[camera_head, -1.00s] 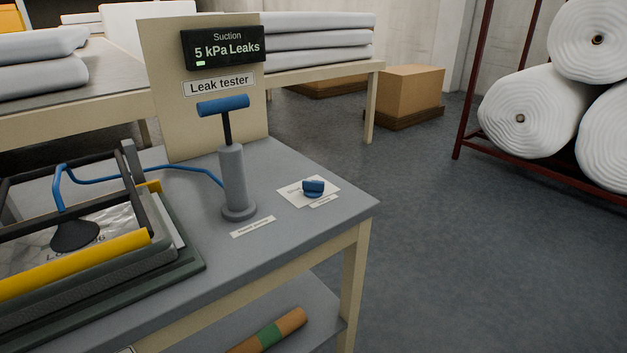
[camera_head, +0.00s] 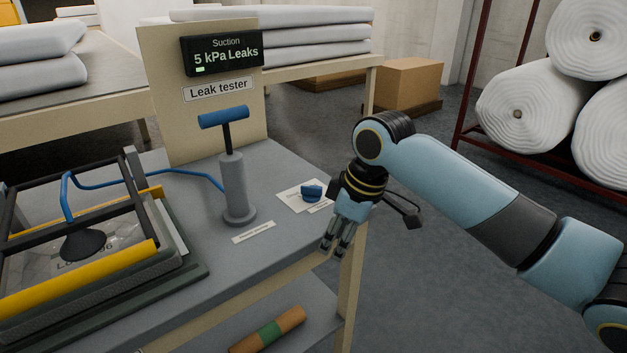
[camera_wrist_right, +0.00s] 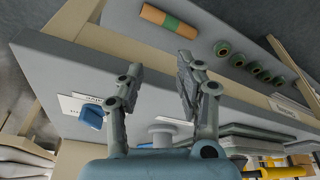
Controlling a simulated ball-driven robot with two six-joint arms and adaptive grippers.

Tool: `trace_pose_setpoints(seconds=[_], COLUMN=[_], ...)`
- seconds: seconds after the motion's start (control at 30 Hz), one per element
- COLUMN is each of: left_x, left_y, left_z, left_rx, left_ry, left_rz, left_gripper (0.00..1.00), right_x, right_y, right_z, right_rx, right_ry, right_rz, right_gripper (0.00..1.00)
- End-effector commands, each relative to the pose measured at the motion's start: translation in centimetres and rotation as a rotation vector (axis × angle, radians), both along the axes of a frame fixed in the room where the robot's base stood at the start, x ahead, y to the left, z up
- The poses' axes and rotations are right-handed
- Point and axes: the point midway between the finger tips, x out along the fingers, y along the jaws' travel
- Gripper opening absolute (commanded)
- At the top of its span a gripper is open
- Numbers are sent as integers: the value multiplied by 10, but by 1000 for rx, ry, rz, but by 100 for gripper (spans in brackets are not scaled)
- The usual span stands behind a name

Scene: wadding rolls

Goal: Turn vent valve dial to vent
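The vent valve dial is a small blue knob (camera_head: 312,191) on a white card (camera_head: 290,196) near the right corner of the grey bench top. My right gripper (camera_head: 336,247) hangs beside the bench's front right edge, nearer to me than the dial and apart from it, fingers pointing down. In the right wrist view the two fingers (camera_wrist_right: 160,70) stand apart with nothing between them, and the blue dial (camera_wrist_right: 91,117) is left of them. The dial's card lettering is too small to read. My left gripper is not in view.
A grey hand pump (camera_head: 234,185) with a blue T-handle stands left of the dial. A display (camera_head: 222,52) reads "Suction 5 kPa Leaks". A dark frame with a yellow bar (camera_head: 105,272) lies at left, joined by a blue hose. A brown-green roll (camera_head: 268,330) is on the lower shelf.

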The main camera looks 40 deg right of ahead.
Motion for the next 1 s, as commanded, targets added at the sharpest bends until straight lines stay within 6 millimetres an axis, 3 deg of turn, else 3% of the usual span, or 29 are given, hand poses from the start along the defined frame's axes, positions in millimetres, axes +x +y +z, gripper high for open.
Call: trace_pose_setpoints(seconds=[0.03,0.4,0.6,0.77,1.0], left_x=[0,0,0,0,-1], left_y=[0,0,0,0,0], left_z=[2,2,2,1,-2], left_rx=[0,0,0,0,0], left_ry=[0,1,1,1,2], left_rz=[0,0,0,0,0], left_gripper=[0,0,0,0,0], right_x=[9,84,110,116,129], right_y=[-2,-57,-81,-79,-67], right_z=[25,85,116,107,62], right_rx=[-7,50,87,97,96], right_ry=[-15,-46,-77,-82,-79], right_rz=[42,158,188,195,193], right_gripper=[36,36,36,36,36])
